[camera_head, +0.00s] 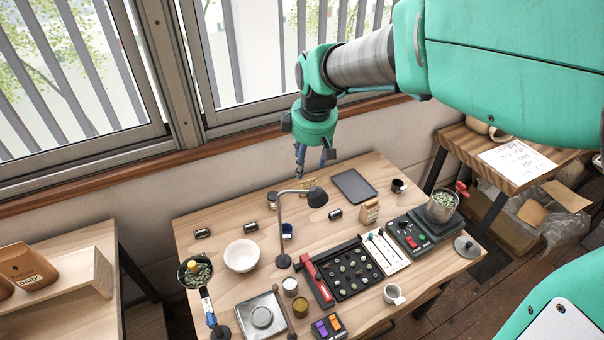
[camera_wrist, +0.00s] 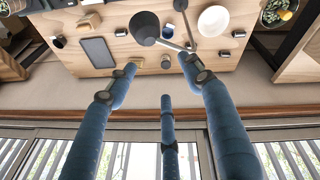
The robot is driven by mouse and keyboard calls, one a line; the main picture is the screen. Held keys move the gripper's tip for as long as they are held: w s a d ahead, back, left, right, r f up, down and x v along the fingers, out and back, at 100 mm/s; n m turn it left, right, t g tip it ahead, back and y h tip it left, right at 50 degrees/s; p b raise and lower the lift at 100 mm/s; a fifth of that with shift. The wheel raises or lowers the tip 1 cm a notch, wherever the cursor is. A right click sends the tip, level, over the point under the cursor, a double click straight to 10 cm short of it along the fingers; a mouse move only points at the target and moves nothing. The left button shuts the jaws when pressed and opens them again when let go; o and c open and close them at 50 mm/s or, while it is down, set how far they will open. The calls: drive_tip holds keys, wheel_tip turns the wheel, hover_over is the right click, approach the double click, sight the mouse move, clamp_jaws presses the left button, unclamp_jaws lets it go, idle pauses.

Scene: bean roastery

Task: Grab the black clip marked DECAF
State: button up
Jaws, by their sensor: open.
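Several small black clips with pale label patches lie on the wooden table: one at the left (camera_head: 202,232), one by the white bowl (camera_head: 250,227), and one right of the lamp (camera_head: 335,214). The lettering is too small to read, so I cannot tell which is marked DECAF. In the wrist view, small black clips show at right (camera_wrist: 239,34) and left of the lamp (camera_wrist: 121,32). My gripper (camera_head: 311,172) is open and empty, above the table's back edge near the window wall, apart from the clips. Its blue fingers (camera_wrist: 158,72) also show in the wrist view.
A desk lamp (camera_head: 316,196) stands mid-table, close to the clips. Around are a white bowl (camera_head: 241,255), a dark tablet (camera_head: 352,186), a small tan bag (camera_head: 369,211), a black tray (camera_head: 350,270) and a pot of green beans (camera_head: 441,207). The left back corner is clear.

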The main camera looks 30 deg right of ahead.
drive_tip(key=w+d+f+n+g, duration=0.1)
drive_tip(key=w+d+f+n, duration=0.2)
drive_tip(key=w+d+f, duration=0.35)
drive_tip(key=n+g+p, duration=0.2)
drive_tip(key=n, duration=0.6)
hover_over(335, 211)
wheel_tip(335, 211, down, 29)
drive_tip(key=shift+f+y, duration=0.2)
drive_tip(key=shift+y, duration=0.1)
drive_tip(key=shift+a, duration=0.1)
drive_tip(key=shift+f, duration=4.3)
drive_tip(key=shift+f+b, duration=0.5)
drive_tip(key=shift+f, duration=2.15)
